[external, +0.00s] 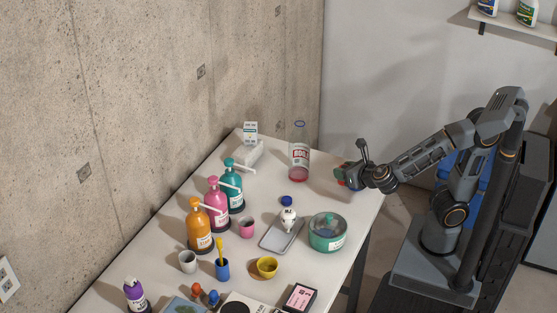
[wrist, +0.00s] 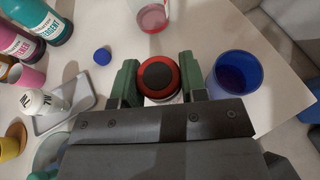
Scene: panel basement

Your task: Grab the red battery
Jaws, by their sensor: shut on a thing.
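The red battery (wrist: 158,76) shows in the wrist view as a round end with a red rim and a black centre. It sits between the two green fingers of my gripper (wrist: 158,85), which is shut on it. In the external view my gripper (external: 348,177) is at the far right edge of the table, and only a small bit of red (external: 339,171) shows there. Most of the battery is hidden by the gripper, and I cannot tell whether it touches the table.
A blue cup (wrist: 232,76) stands close to the right finger. A clear bottle with pink liquid (external: 299,160) stands beyond the gripper. A blue cap (wrist: 102,56), a grey tray (external: 281,234), a teal bowl (external: 327,233) and pump bottles (external: 217,200) lie to the left.

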